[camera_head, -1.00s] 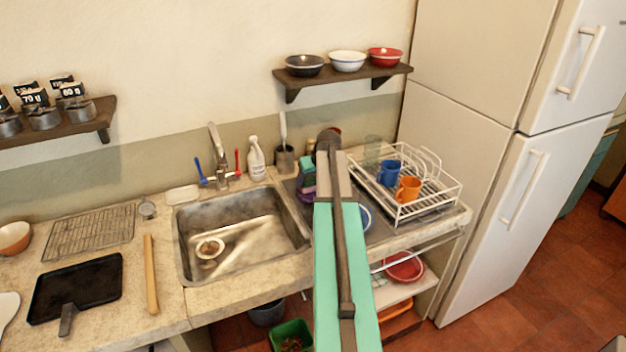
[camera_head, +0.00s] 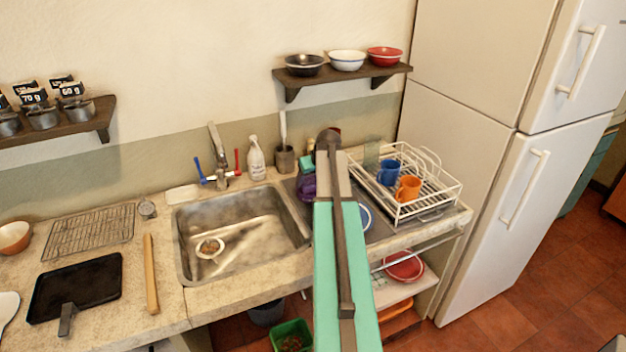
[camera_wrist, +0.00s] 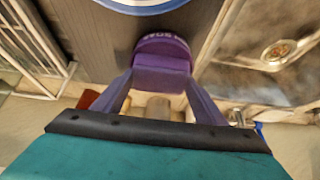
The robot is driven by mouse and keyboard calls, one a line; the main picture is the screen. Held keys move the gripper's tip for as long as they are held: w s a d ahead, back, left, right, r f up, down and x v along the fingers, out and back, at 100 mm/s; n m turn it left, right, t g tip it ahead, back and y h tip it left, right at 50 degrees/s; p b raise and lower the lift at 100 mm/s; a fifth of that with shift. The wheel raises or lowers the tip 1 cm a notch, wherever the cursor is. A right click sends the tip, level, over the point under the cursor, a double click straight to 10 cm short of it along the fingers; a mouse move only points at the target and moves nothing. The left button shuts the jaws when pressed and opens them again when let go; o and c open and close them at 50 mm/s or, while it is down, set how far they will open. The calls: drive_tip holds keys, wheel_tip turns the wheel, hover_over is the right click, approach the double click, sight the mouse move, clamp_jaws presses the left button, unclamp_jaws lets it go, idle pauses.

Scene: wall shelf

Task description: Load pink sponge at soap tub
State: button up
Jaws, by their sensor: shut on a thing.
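My gripper (camera_wrist: 161,84) points down over the dark drainboard (camera_head: 378,228) beside the sink, its two purple fingers shut on a purple block (camera_wrist: 162,66). A rounded, darker purple part with white letters shows at the block's far side. I cannot tell whether it belongs to the block or is a separate tub. The block looks purple rather than pink, and no other sponge is clear. In the head view my gripper (camera_head: 307,187) is a small purple and teal shape, partly hidden by my arm. No soap tub can be surely made out.
The sink (camera_head: 244,240) lies left of my gripper. The dish rack (camera_head: 428,205) with blue and orange mugs stands right. A blue-rimmed plate (camera_wrist: 142,4) is close by. A white bottle (camera_head: 256,160) and utensil pot (camera_head: 284,161) stand behind the sink.

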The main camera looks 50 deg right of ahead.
sight(309, 182)
drive_tip(key=shift+r+p, duration=1.4)
drive_tip(key=shift+r, duration=2.05)
drive_tip(key=shift+w, duration=0.1)
drive_tip(key=shift+w+a, duration=0.15)
drive_tip(key=shift+a, duration=0.2)
drive_tip(key=w+a+r+n+y+b, duration=0.15)
drive_tip(key=w+a, duration=0.25)
drive_tip(key=a, duration=1)
drive_tip(key=w+a+n+h+b, duration=0.1)
drive_tip(key=w+a+b, duration=0.3)
drive_tip(key=a, duration=0.9)
drive_tip(key=s+a+n+y+b, duration=0.1)
drive_tip(key=s+a+n+b, duration=0.1)
drive_tip(key=a, duration=2.4)
drive_tip(key=shift+s+a+r+y+b, duration=0.15)
drive_tip(key=shift+a+r+y+b, duration=0.15)
drive_tip(key=shift+b, duration=0.35)
